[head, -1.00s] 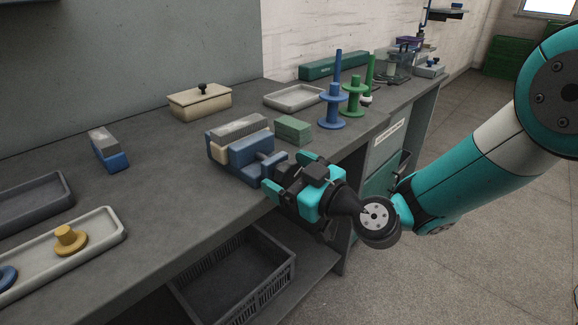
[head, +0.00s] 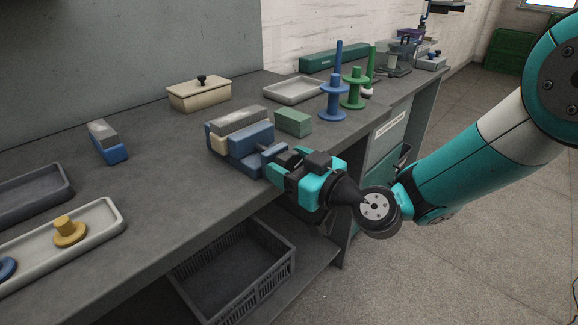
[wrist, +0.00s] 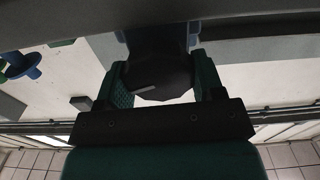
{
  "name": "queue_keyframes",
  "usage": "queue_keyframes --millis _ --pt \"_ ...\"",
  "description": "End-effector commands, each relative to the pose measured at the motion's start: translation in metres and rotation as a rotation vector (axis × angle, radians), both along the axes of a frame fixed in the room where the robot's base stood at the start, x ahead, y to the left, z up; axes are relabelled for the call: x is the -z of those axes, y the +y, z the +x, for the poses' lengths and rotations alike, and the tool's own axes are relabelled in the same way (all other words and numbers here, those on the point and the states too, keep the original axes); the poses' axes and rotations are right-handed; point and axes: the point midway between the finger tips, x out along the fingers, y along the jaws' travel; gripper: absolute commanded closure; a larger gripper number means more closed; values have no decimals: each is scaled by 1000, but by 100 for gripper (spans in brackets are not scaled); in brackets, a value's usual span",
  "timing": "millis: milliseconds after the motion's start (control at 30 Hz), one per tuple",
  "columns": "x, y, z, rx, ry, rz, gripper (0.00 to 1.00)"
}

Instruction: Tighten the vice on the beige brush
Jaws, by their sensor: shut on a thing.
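The blue vice (head: 252,139) stands at the bench's front edge. The beige brush (head: 218,144), with a grey top, sits between its jaws. Any small gap there is too fine to tell. My gripper (head: 279,168) is at the vice's front, on the screw side, shut on the vice handle. In the wrist view its two teal fingers (wrist: 163,84) stand either side of the dark handle (wrist: 160,75). The fingers hide most of the handle in the head view.
A green block (head: 293,122) lies close behind the vice, with blue (head: 333,104) and green spools beyond. A blue brush (head: 108,142) and a pale tray (head: 100,228) are to the left. A dark crate (head: 235,270) sits below.

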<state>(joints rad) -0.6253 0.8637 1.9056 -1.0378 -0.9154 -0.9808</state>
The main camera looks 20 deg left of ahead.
Motion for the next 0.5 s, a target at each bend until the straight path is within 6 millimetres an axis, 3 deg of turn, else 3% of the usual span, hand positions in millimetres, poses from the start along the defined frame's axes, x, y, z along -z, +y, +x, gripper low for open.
queue_keyframes --millis 500 --pt "0 -1 2 0 361 150 62"
